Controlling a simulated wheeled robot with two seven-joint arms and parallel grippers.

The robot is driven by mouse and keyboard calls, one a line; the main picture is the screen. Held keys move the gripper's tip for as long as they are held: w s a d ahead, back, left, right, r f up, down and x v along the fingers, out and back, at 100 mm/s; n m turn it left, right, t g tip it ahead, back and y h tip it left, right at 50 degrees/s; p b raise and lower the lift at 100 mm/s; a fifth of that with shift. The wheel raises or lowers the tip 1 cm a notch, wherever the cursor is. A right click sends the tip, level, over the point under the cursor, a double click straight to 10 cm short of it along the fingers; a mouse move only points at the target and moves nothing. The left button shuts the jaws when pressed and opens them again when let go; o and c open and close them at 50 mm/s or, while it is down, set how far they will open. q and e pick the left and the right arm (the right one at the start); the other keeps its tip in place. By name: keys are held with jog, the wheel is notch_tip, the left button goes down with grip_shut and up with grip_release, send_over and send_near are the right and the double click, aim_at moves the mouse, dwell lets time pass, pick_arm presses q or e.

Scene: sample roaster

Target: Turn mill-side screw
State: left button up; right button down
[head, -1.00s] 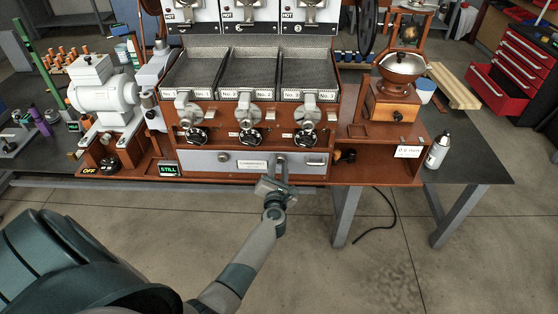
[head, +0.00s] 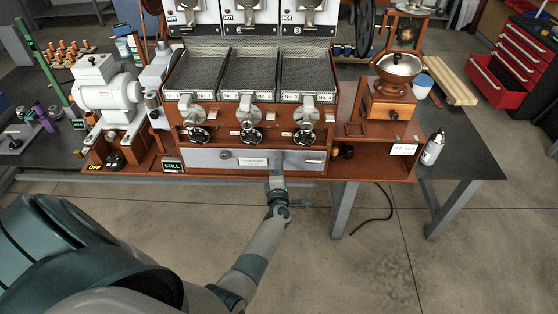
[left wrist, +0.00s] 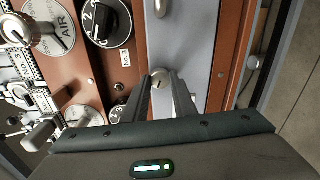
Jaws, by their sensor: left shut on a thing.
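The mill-side screw is a round silver slotted head (left wrist: 159,77) on the grey drawer front (head: 205,158), which the left wrist view also shows (left wrist: 190,30). My left gripper (head: 277,172) reaches up to the right part of this front and covers the screw in the head view. In the left wrist view the fingers of my left gripper (left wrist: 160,85) stand on both sides of the screw head, shut on it. The hand mill (head: 392,105) stands on the right with a white card (head: 403,149) below it. My right gripper is not in view.
A second round screw (head: 225,154) sits at the left of the drawer front, and a handle (head: 315,161) at the right. Several black dials (head: 250,135) are just above. A white bottle (head: 433,149) stands at the right.

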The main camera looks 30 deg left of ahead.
pick_arm(q)
jog(key=shift+d+f+m+y+p, duration=0.15)
jog(key=shift+m+p, duration=0.45)
jog(key=shift+m, duration=2.75)
jog(key=shift+r+m+y+p, duration=0.15)
jog(key=shift+m+p, duration=0.4)
jog(key=shift+m, duration=2.8)
jog(key=shift+f, duration=0.1)
jog(key=o, duration=1)
jog(key=shift+o, duration=0.2)
jog(key=shift+s, duration=0.1)
